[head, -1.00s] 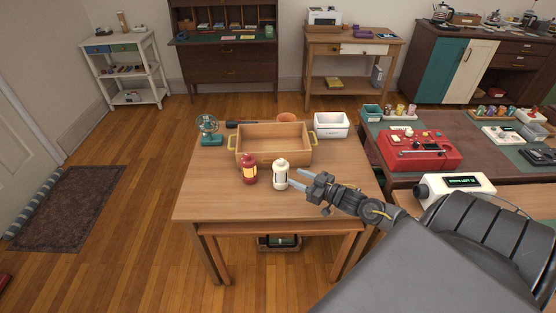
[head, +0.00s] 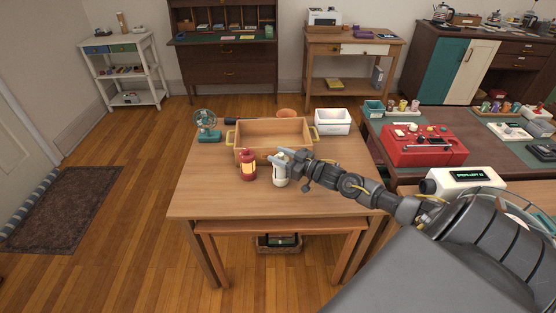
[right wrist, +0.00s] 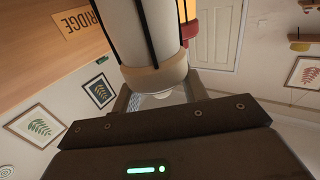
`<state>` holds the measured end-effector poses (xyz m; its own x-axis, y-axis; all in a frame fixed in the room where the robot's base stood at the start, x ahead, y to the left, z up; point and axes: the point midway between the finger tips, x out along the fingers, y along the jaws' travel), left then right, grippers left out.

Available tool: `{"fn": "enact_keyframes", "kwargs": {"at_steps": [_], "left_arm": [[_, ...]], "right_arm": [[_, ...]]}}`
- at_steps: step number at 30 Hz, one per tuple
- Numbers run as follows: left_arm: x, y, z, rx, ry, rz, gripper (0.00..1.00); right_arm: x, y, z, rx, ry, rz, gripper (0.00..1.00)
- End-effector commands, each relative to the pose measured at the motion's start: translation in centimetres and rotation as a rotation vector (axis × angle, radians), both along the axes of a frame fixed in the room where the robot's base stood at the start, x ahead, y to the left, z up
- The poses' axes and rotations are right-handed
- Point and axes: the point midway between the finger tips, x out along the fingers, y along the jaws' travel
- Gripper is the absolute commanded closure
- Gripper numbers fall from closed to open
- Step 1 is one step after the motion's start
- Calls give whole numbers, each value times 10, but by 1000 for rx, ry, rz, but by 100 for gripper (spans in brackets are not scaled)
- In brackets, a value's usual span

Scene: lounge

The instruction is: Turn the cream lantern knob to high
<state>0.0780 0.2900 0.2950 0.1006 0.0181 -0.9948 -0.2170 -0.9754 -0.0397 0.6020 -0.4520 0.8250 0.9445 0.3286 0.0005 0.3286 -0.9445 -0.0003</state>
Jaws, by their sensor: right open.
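The cream lantern (head: 280,176) stands upright near the middle of the wooden table in the head view, to the right of the red lantern (head: 248,166). My right gripper (head: 279,155) is at the top of the cream lantern, with its fingers open and partly hiding that top. In the right wrist view the cream lantern (right wrist: 152,32) fills the upper middle, with dark bars and a tan end ring. A pale knob-like part (right wrist: 161,95) at that end lies between the open fingers. I cannot tell whether they touch it. My left gripper is not in view.
A wooden tray (head: 242,157) with yellow handles is just behind the lanterns. A teal fan (head: 207,125) stands at the back left and a white bin (head: 332,122) at the back right. The table front (head: 240,202) is clear.

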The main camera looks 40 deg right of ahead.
Motion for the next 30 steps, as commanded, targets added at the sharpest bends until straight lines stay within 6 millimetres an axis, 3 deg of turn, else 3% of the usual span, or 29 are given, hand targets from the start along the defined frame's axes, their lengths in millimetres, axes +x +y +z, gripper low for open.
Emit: {"fn": "enact_keyframes", "kwargs": {"at_steps": [4, 13, 23, 24, 30], "left_arm": [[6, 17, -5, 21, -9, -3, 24], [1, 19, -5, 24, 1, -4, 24], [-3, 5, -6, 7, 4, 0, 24], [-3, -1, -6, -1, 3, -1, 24], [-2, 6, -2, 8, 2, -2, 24]], "right_arm": [[10, 4, -1, 0, 0, 1, 57], [12, 4, 0, 0, 1, 0, 57], [12, 4, 0, 0, 1, -1, 99], [12, -3, 0, -2, 2, -2, 100], [12, 4, 1, 2, 2, -15, 100]]}}
